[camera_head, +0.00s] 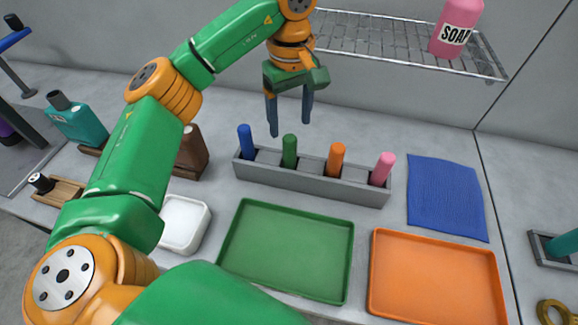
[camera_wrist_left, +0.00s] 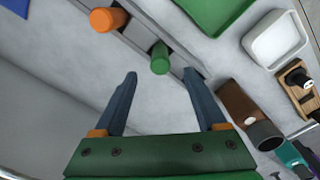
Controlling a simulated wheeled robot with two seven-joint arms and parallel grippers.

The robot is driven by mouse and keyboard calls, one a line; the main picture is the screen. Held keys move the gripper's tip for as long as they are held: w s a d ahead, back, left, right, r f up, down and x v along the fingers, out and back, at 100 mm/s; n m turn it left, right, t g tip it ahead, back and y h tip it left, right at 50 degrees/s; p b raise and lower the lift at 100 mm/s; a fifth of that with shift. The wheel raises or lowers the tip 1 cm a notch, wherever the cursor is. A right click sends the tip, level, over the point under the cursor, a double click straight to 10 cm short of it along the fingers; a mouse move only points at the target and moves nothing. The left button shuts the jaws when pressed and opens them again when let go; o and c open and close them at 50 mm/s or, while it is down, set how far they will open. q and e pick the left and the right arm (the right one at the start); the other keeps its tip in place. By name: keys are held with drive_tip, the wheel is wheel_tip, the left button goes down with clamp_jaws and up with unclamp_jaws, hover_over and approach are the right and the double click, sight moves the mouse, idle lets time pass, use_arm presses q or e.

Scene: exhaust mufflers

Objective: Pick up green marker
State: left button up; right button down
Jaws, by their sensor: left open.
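The green marker (camera_head: 290,151) stands upright in a grey holder (camera_head: 310,180), between a blue marker (camera_head: 246,141) and an orange marker (camera_head: 336,159). A pink marker (camera_head: 382,168) stands at the holder's right end. My left gripper (camera_head: 290,130) is open and empty, above and behind the holder near the green marker. In the left wrist view the green marker (camera_wrist_left: 160,58) lies just beyond the gap between the open fingertips (camera_wrist_left: 161,75), not touching them. The orange marker (camera_wrist_left: 107,19) shows to its left there. The blue marker is not clearly visible in that view. My right gripper is not in view.
A green tray (camera_head: 288,205) and an orange tray (camera_head: 435,236) lie in front of the holder. A blue cloth (camera_head: 445,197) lies right. A wire shelf (camera_head: 400,45) holds a pink soap bottle (camera_head: 457,28).

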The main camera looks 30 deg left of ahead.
sight(290, 149)
use_arm(q)
drive_tip(key=shift+w+f+b, duration=0.25)
drive_tip(key=shift+f+b, duration=0.2)
drive_tip(key=shift+f, duration=0.7)
drive_tip(key=shift+w+f, duration=0.15)
drive_tip(key=shift+f, duration=0.15)
drive_tip(key=f, duration=0.2)
drive_tip(key=f+p, duration=0.1)
drive_tip(key=f, duration=0.3)
drive_tip(key=shift+s+a+p, duration=0.15)
drive_tip(key=shift+s+p, duration=0.25)
drive_tip(key=shift+w, duration=0.1)
clamp_jaws()
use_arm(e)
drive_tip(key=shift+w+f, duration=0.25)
